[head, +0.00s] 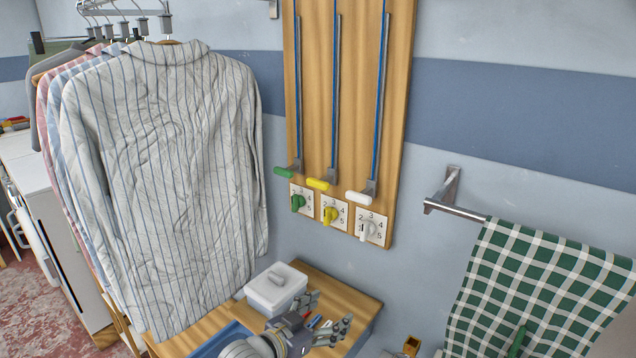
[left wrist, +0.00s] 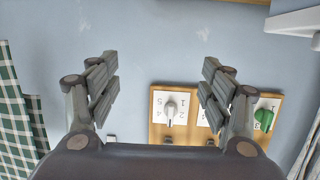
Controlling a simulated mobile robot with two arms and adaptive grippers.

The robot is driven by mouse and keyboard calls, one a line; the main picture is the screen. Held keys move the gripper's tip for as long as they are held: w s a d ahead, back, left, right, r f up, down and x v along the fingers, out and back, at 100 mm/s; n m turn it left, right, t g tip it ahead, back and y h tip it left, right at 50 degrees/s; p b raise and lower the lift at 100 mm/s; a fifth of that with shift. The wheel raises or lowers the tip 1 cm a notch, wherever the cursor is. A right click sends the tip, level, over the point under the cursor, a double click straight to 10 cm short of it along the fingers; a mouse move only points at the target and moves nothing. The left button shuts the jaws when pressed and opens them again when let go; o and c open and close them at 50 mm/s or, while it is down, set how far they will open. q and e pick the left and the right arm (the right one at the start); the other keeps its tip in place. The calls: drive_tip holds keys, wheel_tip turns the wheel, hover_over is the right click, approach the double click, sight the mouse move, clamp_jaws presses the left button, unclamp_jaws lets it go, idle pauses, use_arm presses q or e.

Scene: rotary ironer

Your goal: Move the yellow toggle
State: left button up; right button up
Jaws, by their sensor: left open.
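A wooden wall board (head: 313,90) holds three vertical rails, each with a coloured handle at its bottom. The yellow handle (head: 318,184) is on the middle rail, between the green and white ones. Below it a yellow knob (head: 331,216) sits on a numbered plate. My left gripper (head: 326,311) is open and empty, below the yellow knob and apart from it. In the left wrist view the open fingers (left wrist: 160,80) face bare wall; a finger hides most of the middle plate, and no yellow shows. My right gripper is not in view.
A green handle (head: 284,173) and a white handle (head: 359,197) flank the yellow one. A white lidded box (head: 276,287) stands on the wooden table near my gripper. Striped shirts (head: 160,180) hang at left; a checked green towel (head: 540,290) hangs from a rail at right.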

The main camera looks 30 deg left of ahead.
use_arm(q)
drive_tip(key=w+a+r+t, duration=0.4)
drive_tip(key=a+r, duration=0.3)
drive_tip(key=r, duration=0.3)
drive_tip(key=n+t+y, duration=0.1)
drive_tip(key=t, duration=0.3)
approach(315, 186)
drive_tip(key=w+r, duration=0.1)
drive_tip(key=p+x, duration=0.2)
drive_tip(key=x, duration=0.5)
drive_tip(key=shift+w, duration=0.4)
drive_tip(key=shift+p+x, duration=0.3)
drive_tip(key=shift+x, duration=0.75)
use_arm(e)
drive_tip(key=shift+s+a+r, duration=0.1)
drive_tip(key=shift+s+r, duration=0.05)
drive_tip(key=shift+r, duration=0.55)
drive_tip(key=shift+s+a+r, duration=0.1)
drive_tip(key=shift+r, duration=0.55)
use_arm(q)
drive_tip(key=shift+d+f, duration=0.1)
drive_tip(key=shift+d, duration=0.05)
